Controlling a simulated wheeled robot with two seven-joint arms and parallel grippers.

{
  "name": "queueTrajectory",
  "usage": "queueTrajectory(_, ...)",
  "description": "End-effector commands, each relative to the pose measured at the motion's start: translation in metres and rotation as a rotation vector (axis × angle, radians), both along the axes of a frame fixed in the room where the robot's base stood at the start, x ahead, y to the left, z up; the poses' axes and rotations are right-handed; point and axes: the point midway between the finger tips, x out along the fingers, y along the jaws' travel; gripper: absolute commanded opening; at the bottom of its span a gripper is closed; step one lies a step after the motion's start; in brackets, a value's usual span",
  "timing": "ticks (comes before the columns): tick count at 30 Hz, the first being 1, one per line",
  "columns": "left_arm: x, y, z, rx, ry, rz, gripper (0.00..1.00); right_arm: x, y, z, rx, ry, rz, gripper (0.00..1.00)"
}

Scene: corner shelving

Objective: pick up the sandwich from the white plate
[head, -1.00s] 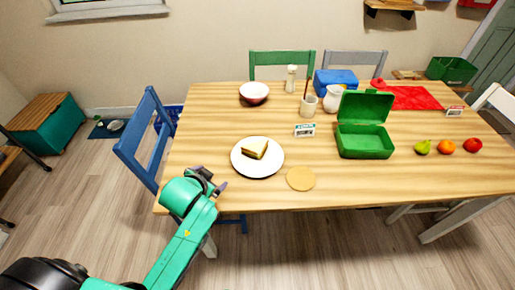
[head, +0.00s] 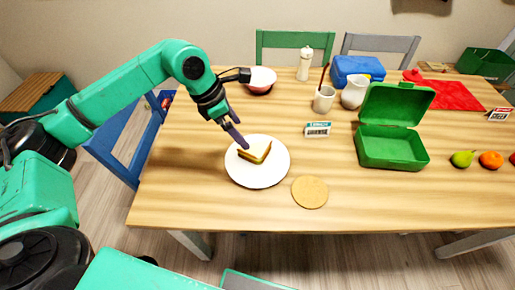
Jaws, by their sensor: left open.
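The sandwich (head: 257,151) lies on the white plate (head: 262,178), left of the middle of the wooden table. It looks like a cut piece with pale bread and a darker filling. My left gripper (head: 237,138) is open and points down at the upper left of the sandwich. Its dark fingers overlap the plate's far rim in the view. I cannot tell whether a finger touches the bread. My right gripper is not in view.
An open green lunchbox (head: 390,148) stands to the right. A round tan coaster (head: 310,191) lies near the front edge. A small sign (head: 318,129), a cup (head: 324,98), a white jug (head: 354,92) and a bowl (head: 261,80) stand behind. The table's front left is clear.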

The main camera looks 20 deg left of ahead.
Motion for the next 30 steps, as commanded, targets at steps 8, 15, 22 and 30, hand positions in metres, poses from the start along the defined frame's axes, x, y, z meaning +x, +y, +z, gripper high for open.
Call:
queueTrajectory(8,0.012,-0.022,-0.056,-0.005,0.002,-0.002,1.0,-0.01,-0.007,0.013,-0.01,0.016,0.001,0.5)
queueTrajectory(15,0.02,-0.038,-0.091,-0.007,0.004,-0.003,1.0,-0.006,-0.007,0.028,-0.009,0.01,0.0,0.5)
queueTrajectory(22,0.025,-0.042,-0.109,-0.007,0.0,-0.002,1.0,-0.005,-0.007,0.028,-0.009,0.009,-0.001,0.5)
queueTrajectory(30,0.024,-0.042,-0.108,-0.007,0.0,-0.002,0.57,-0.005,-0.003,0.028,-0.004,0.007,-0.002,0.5)
